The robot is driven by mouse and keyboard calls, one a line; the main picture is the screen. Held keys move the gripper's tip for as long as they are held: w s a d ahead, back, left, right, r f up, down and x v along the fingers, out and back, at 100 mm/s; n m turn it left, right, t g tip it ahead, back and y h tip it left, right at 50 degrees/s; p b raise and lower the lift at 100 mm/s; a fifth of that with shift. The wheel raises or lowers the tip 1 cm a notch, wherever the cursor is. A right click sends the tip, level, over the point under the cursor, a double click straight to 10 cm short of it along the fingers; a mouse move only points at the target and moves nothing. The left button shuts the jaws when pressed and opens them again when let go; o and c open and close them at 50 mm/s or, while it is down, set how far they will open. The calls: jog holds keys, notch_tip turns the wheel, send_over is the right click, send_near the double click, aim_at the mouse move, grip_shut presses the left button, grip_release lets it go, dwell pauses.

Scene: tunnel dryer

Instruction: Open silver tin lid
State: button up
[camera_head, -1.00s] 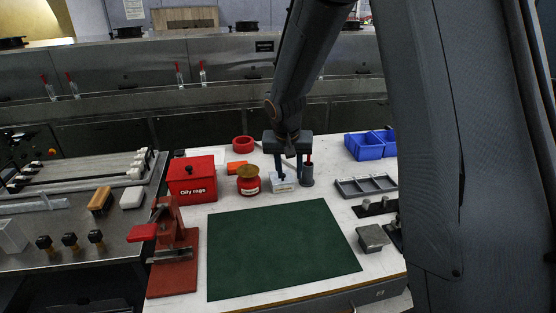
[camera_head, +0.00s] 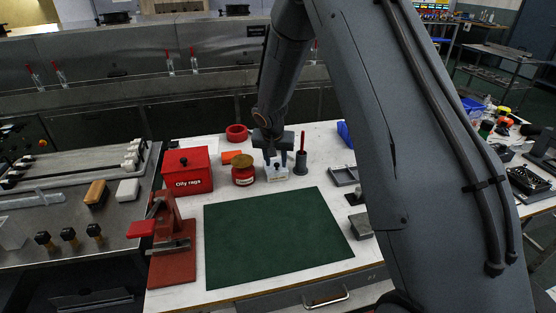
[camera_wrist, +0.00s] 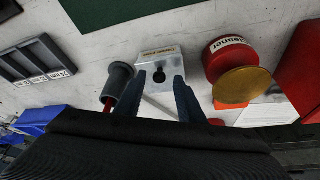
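A small silver tin (camera_head: 277,173) with a label stands on the white table behind the green mat. In the wrist view, the silver tin (camera_wrist: 150,56) shows a dark knob (camera_wrist: 158,75) on top. My gripper (camera_wrist: 160,79) is open, with one finger on each side of the knob. Whether the fingers touch it, I cannot tell. In the head view, my gripper (camera_head: 274,158) is right over the tin and hides part of its top. The lid appears to be on the tin.
A grey cup (camera_head: 300,165) with a red-handled tool stands close right of the tin. A red can with a brass top (camera_head: 243,172) stands to its left, beside a red oily-rags box (camera_head: 188,174). The green mat (camera_head: 275,238) is bare.

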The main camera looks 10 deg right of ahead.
jog(key=shift+f, duration=0.15)
jog(key=shift+d, duration=0.1)
jog(key=shift+c, duration=0.4)
grip_shut()
